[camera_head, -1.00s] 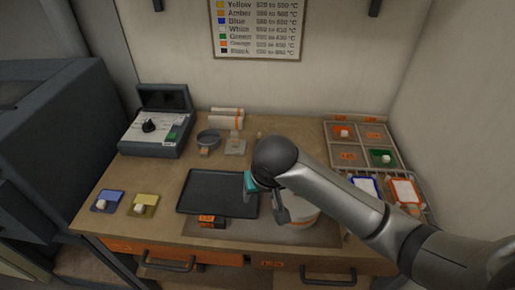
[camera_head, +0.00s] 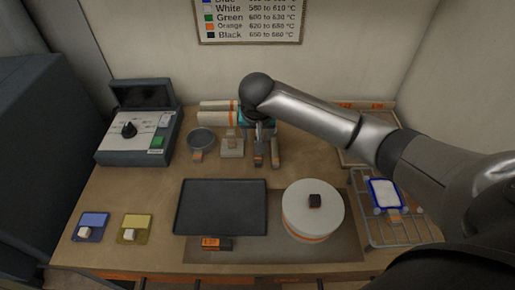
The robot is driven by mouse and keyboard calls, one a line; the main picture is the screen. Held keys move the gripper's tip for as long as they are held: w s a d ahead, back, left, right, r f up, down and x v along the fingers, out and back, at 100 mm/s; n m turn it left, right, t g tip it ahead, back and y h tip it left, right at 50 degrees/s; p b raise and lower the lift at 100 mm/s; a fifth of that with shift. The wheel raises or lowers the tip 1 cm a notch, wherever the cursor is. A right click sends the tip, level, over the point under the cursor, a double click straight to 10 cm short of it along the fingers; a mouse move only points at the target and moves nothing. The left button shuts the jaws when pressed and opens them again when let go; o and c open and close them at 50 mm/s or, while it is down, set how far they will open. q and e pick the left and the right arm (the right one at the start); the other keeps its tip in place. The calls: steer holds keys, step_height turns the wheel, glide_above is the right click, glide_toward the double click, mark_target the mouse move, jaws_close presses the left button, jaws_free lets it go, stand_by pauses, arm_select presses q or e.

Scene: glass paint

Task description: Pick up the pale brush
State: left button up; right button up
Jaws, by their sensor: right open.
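My right gripper (camera_head: 267,161) hangs at the back middle of the table, fingers pointing down and apart. I see nothing between its fingers. I cannot clearly make out the pale brush; the gripper and arm cover part of the back of the table. A small pale block-like holder (camera_head: 232,147) stands just left of the gripper, with an orange tag at its front. My left gripper is not in view.
A grey bowl (camera_head: 201,139) and pale rolls (camera_head: 215,117) stand left of the gripper. A wire rack (camera_head: 374,234) is at right, a control box (camera_head: 137,139) at left.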

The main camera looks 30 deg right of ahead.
steer(key=x, duration=0.3)
steer(key=shift+w+f, duration=0.2)
steer(key=shift+f, duration=0.1)
steer(key=shift+b+x, duration=0.85)
steer(key=shift+x, duration=1.95)
steer(key=shift+d, duration=0.15)
steer(key=shift+s+f, duration=0.1)
steer(key=shift+f, duration=0.1)
jaws_close()
